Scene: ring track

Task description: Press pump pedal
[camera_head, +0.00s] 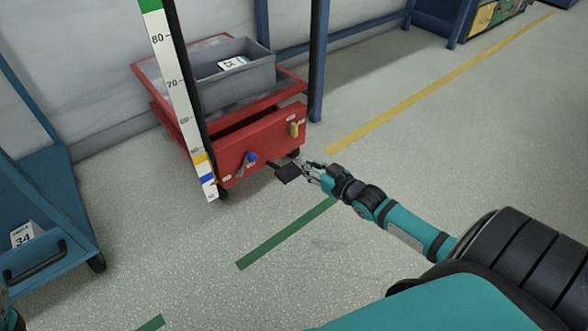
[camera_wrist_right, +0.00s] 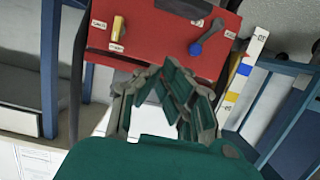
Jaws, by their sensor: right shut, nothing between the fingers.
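The pump pedal (camera_head: 288,173) is a dark flat plate on a short arm, sticking out low from the front of the red cart (camera_head: 235,152). In the right wrist view a dark plate (camera_wrist_right: 185,8), likely the pedal, shows at the top edge, partly cut off. My right gripper (camera_head: 307,172) is shut and empty, right beside the pedal's right end in the head view. I cannot tell whether it touches the pedal. Its fingers (camera_wrist_right: 177,85) show in the wrist view in front of the red panel. My left gripper is out of view.
The red panel carries a blue knob (camera_head: 252,157) and a yellow lever (camera_head: 294,128). A grey bin (camera_head: 240,85) sits on the cart. A white measuring scale (camera_head: 180,95) stands at its left. A blue cart (camera_head: 40,215) stands at far left. Floor to the right is clear.

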